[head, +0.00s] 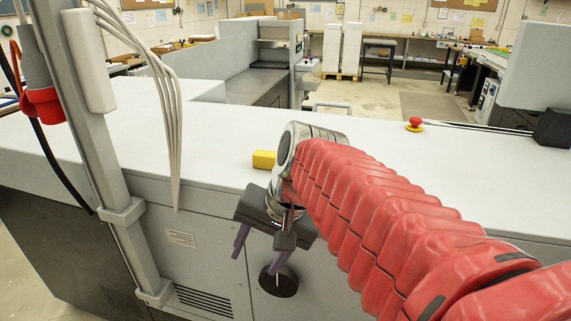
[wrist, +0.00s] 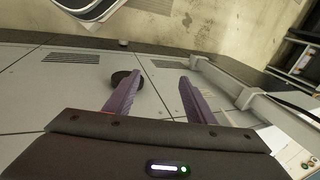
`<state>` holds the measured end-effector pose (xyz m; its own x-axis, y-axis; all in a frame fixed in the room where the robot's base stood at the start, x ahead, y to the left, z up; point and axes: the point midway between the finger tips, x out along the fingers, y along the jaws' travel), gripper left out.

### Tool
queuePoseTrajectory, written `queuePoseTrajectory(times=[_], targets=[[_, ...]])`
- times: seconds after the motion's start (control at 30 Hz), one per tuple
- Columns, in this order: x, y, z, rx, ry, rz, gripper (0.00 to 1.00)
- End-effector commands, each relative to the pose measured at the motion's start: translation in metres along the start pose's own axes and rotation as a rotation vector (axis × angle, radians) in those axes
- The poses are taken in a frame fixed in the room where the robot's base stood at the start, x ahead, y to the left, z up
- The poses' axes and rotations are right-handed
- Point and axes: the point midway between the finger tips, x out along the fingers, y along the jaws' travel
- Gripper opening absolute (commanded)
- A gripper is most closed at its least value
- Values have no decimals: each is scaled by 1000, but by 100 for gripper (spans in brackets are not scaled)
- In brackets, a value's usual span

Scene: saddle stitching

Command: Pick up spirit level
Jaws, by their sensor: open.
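A short yellow piece (head: 264,159), which looks like the spirit level, lies on the white machine top in the head view. It is just left of my wrist, and my arm may hide part of it. My gripper (head: 258,252) hangs in front of the machine's front panel, lower in the picture than the yellow piece and apart from it. Its two purple fingers are spread and empty. In the wrist view the open fingers (wrist: 159,77) have only the grey panel between and beyond them. The yellow piece does not show there.
The white machine top (head: 200,148) is broad and mostly clear. A grey post (head: 90,130) with hanging cables stands at left. A red emergency button (head: 415,124) sits toward the back right. A dark round knob (head: 278,281) is on the front panel below my gripper.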

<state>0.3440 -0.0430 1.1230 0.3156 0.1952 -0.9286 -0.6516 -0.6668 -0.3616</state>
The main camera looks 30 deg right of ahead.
Motion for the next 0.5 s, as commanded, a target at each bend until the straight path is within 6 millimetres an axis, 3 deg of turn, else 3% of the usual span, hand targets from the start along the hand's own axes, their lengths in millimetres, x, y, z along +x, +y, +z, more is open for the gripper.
queuePoseTrajectory(times=[0.5], targets=[[-48, 1, -112, 809, -255, -208, 50]])
